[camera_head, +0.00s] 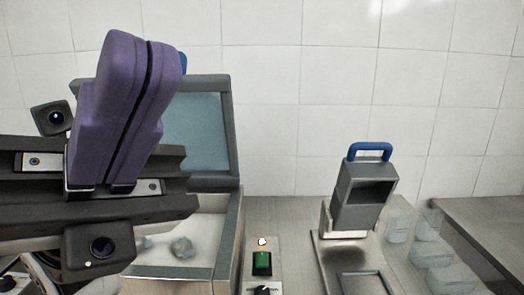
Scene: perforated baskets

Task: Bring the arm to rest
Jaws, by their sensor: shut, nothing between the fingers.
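My gripper (147,52) is at the left of the head view, close to the camera. Its two purple fingers point up, slightly tilted right. They are pressed together with only a thin dark seam between them, and they hold nothing. The gripper stands in front of an open grey box (229,225) and hides its left part. The box's raised lid (222,95) shows behind the fingers.
A control panel with a green switch (262,262) is right of the box. A tilted grey holder with a blue handle (370,150) stands farther right. Several translucent containers (428,226) sit beside it. Another table (490,222) is at the right. A white tiled wall is behind.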

